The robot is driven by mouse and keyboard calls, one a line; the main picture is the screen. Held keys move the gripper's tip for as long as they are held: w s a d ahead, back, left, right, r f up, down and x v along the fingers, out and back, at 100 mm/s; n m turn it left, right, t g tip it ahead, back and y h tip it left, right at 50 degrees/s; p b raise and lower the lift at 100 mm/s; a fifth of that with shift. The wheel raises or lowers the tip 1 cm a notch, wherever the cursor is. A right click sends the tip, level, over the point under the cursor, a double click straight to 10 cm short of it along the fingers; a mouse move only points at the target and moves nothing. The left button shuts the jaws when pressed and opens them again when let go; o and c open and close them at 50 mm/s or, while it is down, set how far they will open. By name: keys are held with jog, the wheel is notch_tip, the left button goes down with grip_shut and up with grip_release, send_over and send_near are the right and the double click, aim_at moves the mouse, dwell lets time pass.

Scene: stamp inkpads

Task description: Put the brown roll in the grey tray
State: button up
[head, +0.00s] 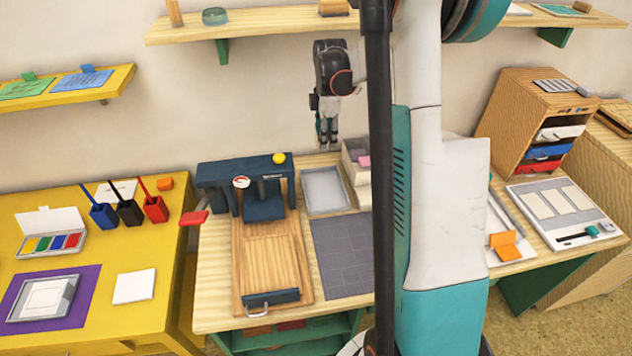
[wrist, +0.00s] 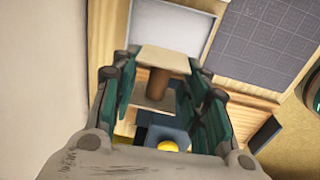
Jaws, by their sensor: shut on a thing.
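My gripper (head: 328,128) hangs near the wall, behind the grey tray (head: 324,190) in the head view. In the wrist view my gripper (wrist: 159,68) is shut on the brown roll (wrist: 159,82), a short brown cylinder between two cream square end plates. The roll is held off the table; its ends near the fingers are partly covered. The grey tray also shows in the wrist view (wrist: 168,30), above the roll in the picture, and its visible floor is empty. In the head view the roll is too small to make out clearly.
A dark blue press (head: 262,200) with a wooden board stands left of the tray. A cream box (head: 357,178) with a pink item is close on its right. A grey cutting mat (head: 342,255) lies in front. A shelf (head: 270,24) runs along the wall above.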

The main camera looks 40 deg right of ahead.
notch_tip(320, 180, down, 20)
jog(key=b, duration=0.6)
jog(key=shift+s+r, duration=0.1)
jog(key=shift+r, duration=0.15)
jog(key=o, duration=1)
jog(key=r+p, duration=0.1)
jog(key=r, duration=0.3)
jog(key=r+p, duration=0.1)
jog(key=r, duration=0.3)
jog(key=s+r+p, duration=0.1)
jog(key=r, duration=0.3)
jog(key=shift+a+p, duration=0.25)
jog(key=shift+p, duration=0.1)
